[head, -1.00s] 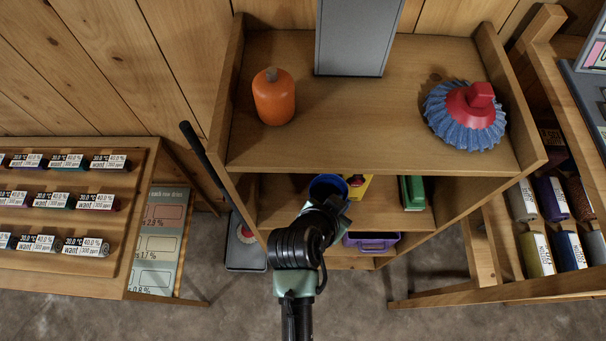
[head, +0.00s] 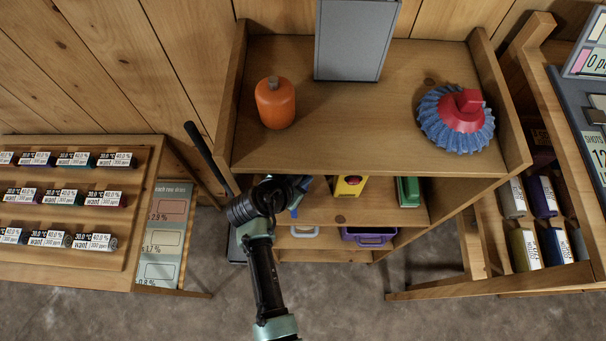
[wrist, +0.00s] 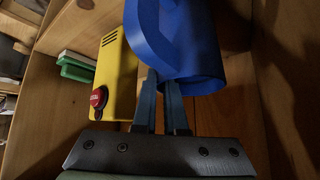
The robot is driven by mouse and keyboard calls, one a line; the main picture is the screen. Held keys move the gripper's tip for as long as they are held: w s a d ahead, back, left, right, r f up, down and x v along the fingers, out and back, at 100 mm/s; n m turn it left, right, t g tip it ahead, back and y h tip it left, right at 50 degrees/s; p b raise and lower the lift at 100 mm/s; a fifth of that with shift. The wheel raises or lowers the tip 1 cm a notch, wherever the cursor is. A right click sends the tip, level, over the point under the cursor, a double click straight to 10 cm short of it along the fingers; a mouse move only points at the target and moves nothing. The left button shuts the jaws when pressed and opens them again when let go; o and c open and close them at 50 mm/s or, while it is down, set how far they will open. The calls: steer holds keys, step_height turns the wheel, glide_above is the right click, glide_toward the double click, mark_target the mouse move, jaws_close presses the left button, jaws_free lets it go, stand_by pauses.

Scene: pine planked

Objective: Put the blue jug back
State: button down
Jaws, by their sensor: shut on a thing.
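The blue jug (wrist: 203,50) fills the top middle of the wrist view, with its curved handle toward the left. My gripper (wrist: 163,80) is shut on the jug, its two fingers meeting the jug's lower part. In the head view my gripper (head: 297,186) is inside the left part of the shelf unit's middle level (head: 325,212), under the top board. Only a sliver of blue shows there, and the top board and my arm hide most of the jug. I cannot tell whether the jug touches the shelf.
On the middle level, a yellow box with a red button (head: 349,187) stands right of my gripper, then a green item (head: 408,192). A purple bin (head: 369,237) sits below. The top board holds an orange bottle (head: 275,102), a grey box (head: 353,40) and a blue-red brush (head: 457,120).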

steer(key=shift+f, duration=0.15)
steer(key=c, duration=1)
jaws_free()
steer(key=shift+o, duration=0.2)
steer(key=shift+r, duration=0.25)
steer(key=b+v, duration=0.1)
steer(key=v, duration=1.1)
steer(key=shift+f, duration=0.1)
